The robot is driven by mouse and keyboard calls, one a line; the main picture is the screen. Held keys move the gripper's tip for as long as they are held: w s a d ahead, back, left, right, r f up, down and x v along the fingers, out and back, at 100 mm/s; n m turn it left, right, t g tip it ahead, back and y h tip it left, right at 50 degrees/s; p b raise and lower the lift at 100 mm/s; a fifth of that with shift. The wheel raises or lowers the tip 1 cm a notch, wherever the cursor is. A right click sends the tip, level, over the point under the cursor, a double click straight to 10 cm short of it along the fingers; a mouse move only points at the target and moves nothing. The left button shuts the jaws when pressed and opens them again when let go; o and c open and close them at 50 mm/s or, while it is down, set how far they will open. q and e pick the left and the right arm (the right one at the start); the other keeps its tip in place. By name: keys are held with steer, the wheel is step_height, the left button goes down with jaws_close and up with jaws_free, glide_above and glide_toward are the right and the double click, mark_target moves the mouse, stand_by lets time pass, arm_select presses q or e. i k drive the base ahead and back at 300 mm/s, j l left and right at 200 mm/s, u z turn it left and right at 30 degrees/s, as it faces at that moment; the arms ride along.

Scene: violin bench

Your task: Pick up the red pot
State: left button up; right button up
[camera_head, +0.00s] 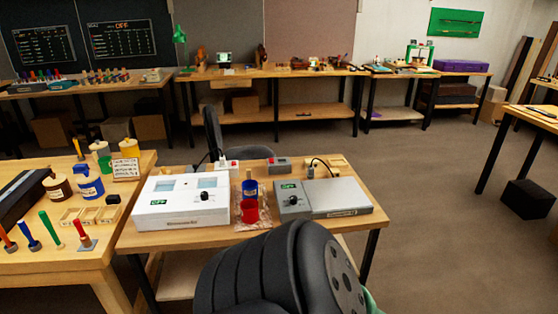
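The red pot (250,211) stands upright on the small wooden table (190,240) in the middle of the view. It is between a white box-shaped device (181,211) on its left and a grey device (294,200) on its right. A blue pot (250,188) stands just behind it, with something sticking up from it. A large black rounded part, which looks like one of my arm links, fills the bottom centre, in front of the table. Neither of my grippers shows.
A bench at the left holds a dark blue jar (89,186), a brown jar (57,188), coloured-handle tools and small wooden trays. A black chair (213,132) stands behind the small table. Open floor lies to the right, with a black box (527,198) on it.

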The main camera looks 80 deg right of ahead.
mark_target(252, 207)
steer(key=z, duration=2.5)
steer(key=j+z, duration=0.1)
steer(key=z, duration=0.25)
steer(key=j+z, duration=0.1)
steer(key=z, duration=0.2)
steer(key=j+z, duration=0.15)
steer(key=z, duration=0.2)
